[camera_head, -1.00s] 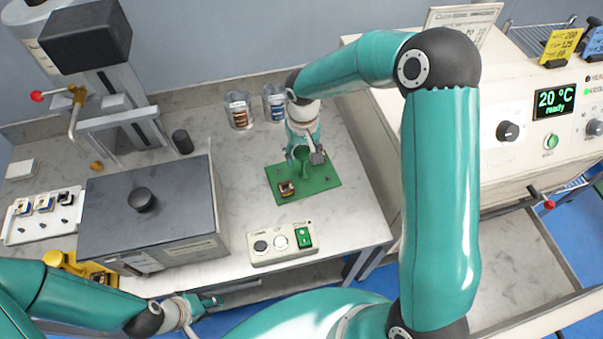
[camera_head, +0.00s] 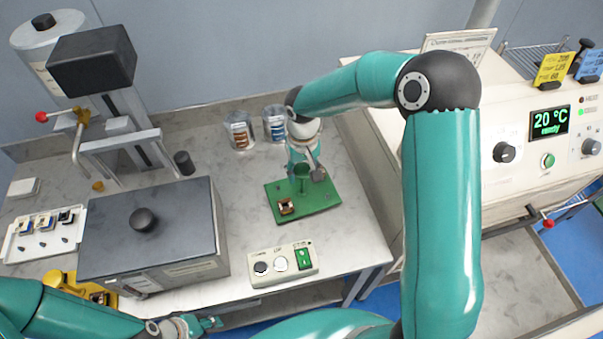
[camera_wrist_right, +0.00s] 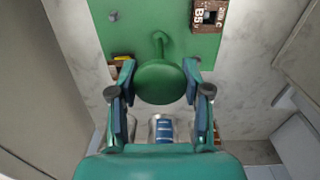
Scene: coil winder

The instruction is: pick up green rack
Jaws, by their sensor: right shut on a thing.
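The green rack (camera_head: 318,200) is a flat green plate with a green post and round knob, over the bench right of centre in the head view. A small brown-and-white coil part (camera_head: 287,208) sits on its front left corner. In the right wrist view the plate (camera_wrist_right: 100,40) spreads beyond the knob (camera_wrist_right: 160,82). My right gripper (camera_head: 303,172) is shut on this knob, one finger on each side. I cannot tell whether the plate touches the bench. My left gripper (camera_head: 212,324) is low at the left, away from the rack; its jaw opening is too small to judge.
A switch box (camera_head: 283,264) stands in front of the rack. Two jars (camera_head: 240,131) stand behind it. A dark lidded box (camera_head: 150,230) and a white tray (camera_head: 40,242) are to the left. A white machine (camera_head: 490,120) with a display stands right.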

